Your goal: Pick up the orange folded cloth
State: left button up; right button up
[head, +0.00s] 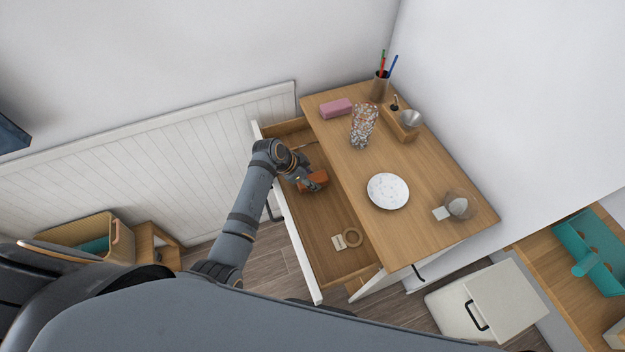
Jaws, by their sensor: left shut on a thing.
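The orange folded cloth (315,181) is in the open wooden drawer (318,225), toward its back half in the picture. My left gripper (306,184) reaches in from the left over the drawer and is shut on the cloth. The fingers hide part of the cloth. I cannot tell whether the cloth touches the drawer floor. My right gripper is not in view.
The drawer also holds a tape ring (353,237) and a small pale block (340,242). The dresser top (350,170) beside it bears a patterned glass (363,128), a pink block (336,108), a white plate (388,191) and a pen cup (379,88).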

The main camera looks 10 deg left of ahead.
aim_at(317, 177)
pick_arm(q)
jog(key=shift+r, duration=0.25)
notch_tip(317, 177, up, 3)
jog(key=shift+w+f+b, duration=0.1)
jog(key=shift+f+b, duration=0.05)
jog(key=shift+b, duration=0.5)
jog(key=s+a+r, duration=0.1)
jog(key=s+r, duration=0.2)
jog(key=s, duration=0.1)
jog(key=s+a+r, duration=0.2)
jog(key=s+r, duration=0.1)
jog(key=s, duration=0.1)
jog(key=s+a+r+b, duration=0.1)
jog(key=s+a+r, duration=0.1)
jog(key=s+r, duration=0.1)
jog(key=shift+s+r, duration=0.3)
jog(key=shift+s, duration=0.3)
jog(key=shift+s+r, duration=0.35)
jog(key=shift+s, duration=0.2)
